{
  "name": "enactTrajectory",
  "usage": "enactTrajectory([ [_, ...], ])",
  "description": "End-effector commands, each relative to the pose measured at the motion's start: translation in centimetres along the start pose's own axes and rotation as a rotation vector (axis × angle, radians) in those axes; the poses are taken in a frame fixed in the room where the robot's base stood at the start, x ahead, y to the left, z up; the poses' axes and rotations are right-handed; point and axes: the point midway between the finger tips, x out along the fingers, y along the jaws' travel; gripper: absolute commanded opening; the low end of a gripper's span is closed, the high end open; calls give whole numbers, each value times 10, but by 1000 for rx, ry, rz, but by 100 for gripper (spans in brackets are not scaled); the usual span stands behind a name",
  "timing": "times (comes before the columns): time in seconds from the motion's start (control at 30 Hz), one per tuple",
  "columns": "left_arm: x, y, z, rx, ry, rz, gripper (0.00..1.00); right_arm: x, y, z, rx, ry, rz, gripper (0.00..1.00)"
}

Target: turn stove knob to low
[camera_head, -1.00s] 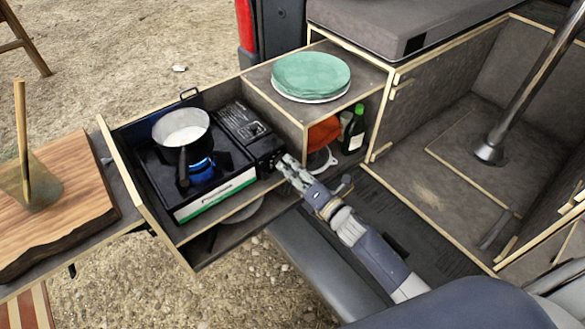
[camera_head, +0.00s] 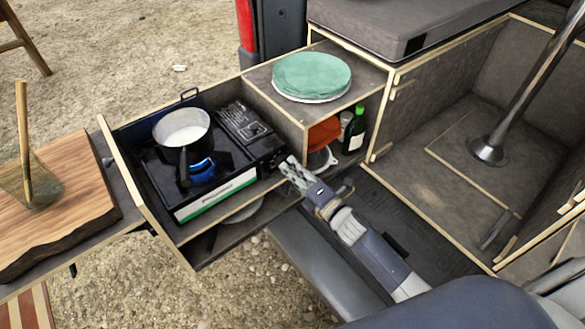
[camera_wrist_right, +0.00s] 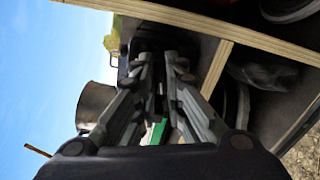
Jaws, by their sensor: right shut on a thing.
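The camping stove (camera_head: 215,192) stands in the pulled-out drawer with a blue flame (camera_head: 203,170) burning on it. A pot (camera_head: 182,130) with white liquid sits over the flame. The stove knob is at the stove's right end, hidden behind my fingertips. My right gripper (camera_head: 287,166) reaches it from the lower right and is shut on it. In the right wrist view the two fingers (camera_wrist_right: 155,90) converge on a dark part at the stove's end. I cannot read the knob's setting. My left gripper is not in view.
The cabinet with green plates (camera_head: 311,76) on top stands just behind my right gripper. A green bottle (camera_head: 354,128) and an orange item (camera_head: 323,133) are inside it. A wooden board (camera_head: 60,205) lies at the left. The drawer's wooden edges surround the stove.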

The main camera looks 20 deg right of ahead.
Motion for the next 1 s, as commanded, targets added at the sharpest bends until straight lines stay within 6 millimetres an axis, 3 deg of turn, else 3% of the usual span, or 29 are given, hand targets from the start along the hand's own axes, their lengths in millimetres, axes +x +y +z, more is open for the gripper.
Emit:
enactTrajectory([
  [1.0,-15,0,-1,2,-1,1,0,0,-3,-1,950,-1,-1,0],
])
